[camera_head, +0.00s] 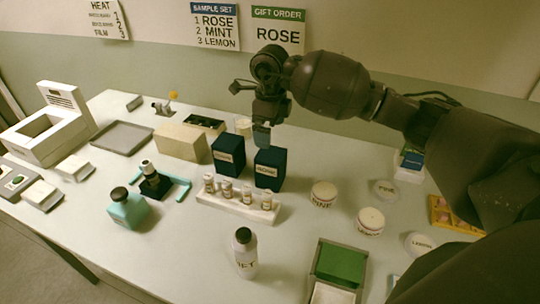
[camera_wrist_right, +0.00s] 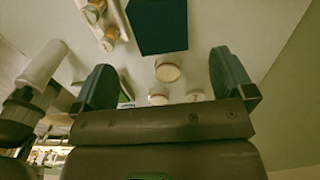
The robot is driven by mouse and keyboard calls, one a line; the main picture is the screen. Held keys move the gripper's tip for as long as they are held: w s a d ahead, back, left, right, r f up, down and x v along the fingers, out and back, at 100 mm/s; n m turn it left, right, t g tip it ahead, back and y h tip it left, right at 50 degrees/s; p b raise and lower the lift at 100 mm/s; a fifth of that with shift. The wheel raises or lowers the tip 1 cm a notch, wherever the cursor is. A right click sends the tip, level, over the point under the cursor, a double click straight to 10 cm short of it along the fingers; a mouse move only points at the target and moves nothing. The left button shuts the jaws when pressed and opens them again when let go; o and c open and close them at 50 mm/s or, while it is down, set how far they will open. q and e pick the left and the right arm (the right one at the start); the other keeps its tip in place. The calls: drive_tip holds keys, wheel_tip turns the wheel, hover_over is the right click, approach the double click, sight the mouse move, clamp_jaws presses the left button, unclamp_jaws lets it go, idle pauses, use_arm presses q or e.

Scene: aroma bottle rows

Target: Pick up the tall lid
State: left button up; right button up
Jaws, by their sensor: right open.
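Two dark blue upright blocks with pale labels stand mid-table, a left one (camera_head: 228,155) and a right one (camera_head: 270,168). I cannot tell from the pictures which of them, if either, is the tall lid. My right gripper (camera_head: 262,134) points down just above the right block, apart from it as far as I can see. In the right wrist view a dark blue block (camera_wrist_right: 157,25) lies beyond the two spread fingers (camera_wrist_right: 164,78), with nothing between them. My left gripper is in neither view.
A white rack of small bottles (camera_head: 238,204) stands in front of the blocks. A beige box (camera_head: 181,142) is to their left. Round labelled jars (camera_head: 323,194) are to the right. A white bottle (camera_head: 244,254) and a green-lined open box (camera_head: 339,264) stand nearer the front.

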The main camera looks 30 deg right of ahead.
sight(271, 153)
drive_tip(key=shift+w+f, duration=0.1)
drive_tip(key=shift+f, duration=0.35)
wheel_tip(271, 153, down, 4)
drive_tip(key=shift+f, duration=2.9)
drive_tip(key=c, duration=0.8)
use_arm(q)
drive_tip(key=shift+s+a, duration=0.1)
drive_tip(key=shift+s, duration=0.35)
use_arm(e)
drive_tip(key=shift+d, duration=0.1)
drive_tip(key=shift+c, duration=0.4)
